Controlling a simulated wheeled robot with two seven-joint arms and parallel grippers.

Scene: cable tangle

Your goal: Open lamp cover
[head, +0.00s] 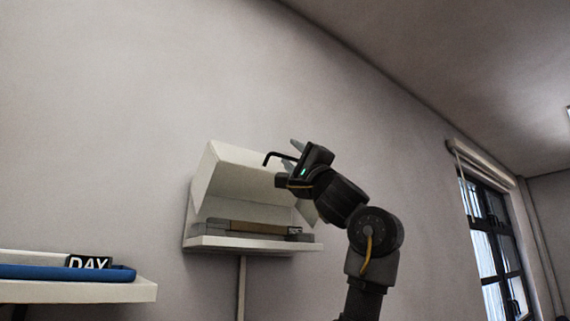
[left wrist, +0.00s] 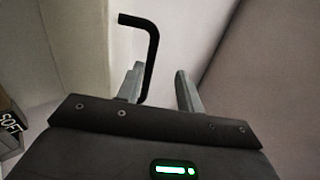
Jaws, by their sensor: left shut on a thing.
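The white lamp cover (head: 238,170) is on the wall in the head view, tilted up above a white base (head: 250,244), with an open gap at its front. A black bent handle (head: 282,156) stands out from the cover; it also shows in the left wrist view (left wrist: 152,55). My left gripper (head: 288,164) is at the cover's right side, shut on the handle. In the left wrist view, the handle runs down beside the left finger of my left gripper (left wrist: 158,80). The gripper partly hides the cover's right end. My right gripper is not in view.
Grey and brown bars (head: 245,228) lie inside the housing, with a small label that reads SOFT in the left wrist view (left wrist: 10,124). A white shelf (head: 80,292) at lower left holds a blue tray (head: 60,272) and a DAY sign (head: 88,262). A window (head: 492,240) is at right.

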